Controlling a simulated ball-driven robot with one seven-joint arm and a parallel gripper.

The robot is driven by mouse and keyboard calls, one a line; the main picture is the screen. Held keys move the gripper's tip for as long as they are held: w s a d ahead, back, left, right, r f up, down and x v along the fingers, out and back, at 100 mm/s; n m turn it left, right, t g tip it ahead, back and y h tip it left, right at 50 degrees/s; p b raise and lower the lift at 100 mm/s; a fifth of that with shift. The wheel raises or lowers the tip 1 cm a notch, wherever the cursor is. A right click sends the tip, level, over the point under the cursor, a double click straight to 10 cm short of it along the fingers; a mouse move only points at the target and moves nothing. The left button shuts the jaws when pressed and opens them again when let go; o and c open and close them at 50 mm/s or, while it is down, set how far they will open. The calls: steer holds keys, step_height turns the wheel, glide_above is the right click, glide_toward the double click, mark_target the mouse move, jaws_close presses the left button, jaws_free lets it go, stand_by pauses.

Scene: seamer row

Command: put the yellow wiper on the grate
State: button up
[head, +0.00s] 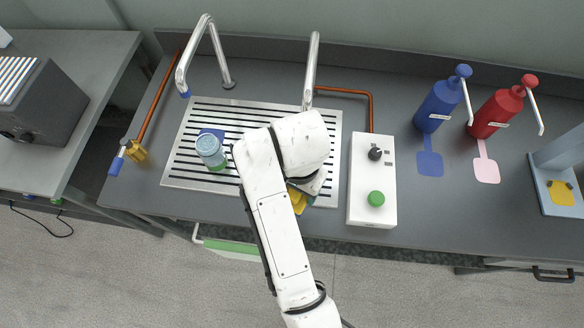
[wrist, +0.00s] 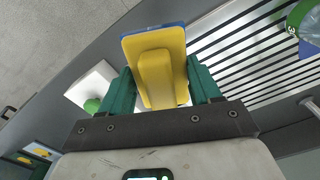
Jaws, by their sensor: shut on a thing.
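The yellow wiper (wrist: 155,65) has a yellow grip block and a blue layer along its far edge. My gripper (wrist: 160,88) is shut on it, with a green finger on each side of the block. In the head view my arm hides most of the gripper, and only a yellow part of the wiper (head: 297,199) shows below the wrist. The grate (head: 181,165) is a slotted metal plate set in the counter, and its slots also show in the wrist view (wrist: 232,48). The wiper is over the grate's front right part; whether it touches is unclear.
A clear blue-tinted cup (head: 209,148) stands on the grate's left half. Two metal spouts (head: 207,45) arch above the grate's back. A white control box (head: 371,185) stands just right of the grate. Blue (head: 437,107) and red (head: 495,112) bottles stand further right.

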steer(key=w+f+b, duration=0.1)
steer(key=w+f, duration=0.1)
steer(key=w+a+f+b, duration=0.1)
steer(key=w+f, duration=0.1)
steer(key=w, duration=0.1)
steer(key=w+f+b, duration=0.2)
steer(key=w, duration=0.1)
steer(key=shift+w+a+f, duration=0.1)
steer(key=shift+a+f, duration=0.2)
steer(key=shift+a, duration=0.1)
steer(key=shift+w+a+f, duration=0.1)
steer(key=shift+w+f, duration=0.4)
steer(key=shift+f, duration=1.7)
steer(key=shift+f, duration=0.1)
steer(key=o, duration=1.1)
step_height(320, 180, up, 12)
steer(key=shift+r, duration=0.15)
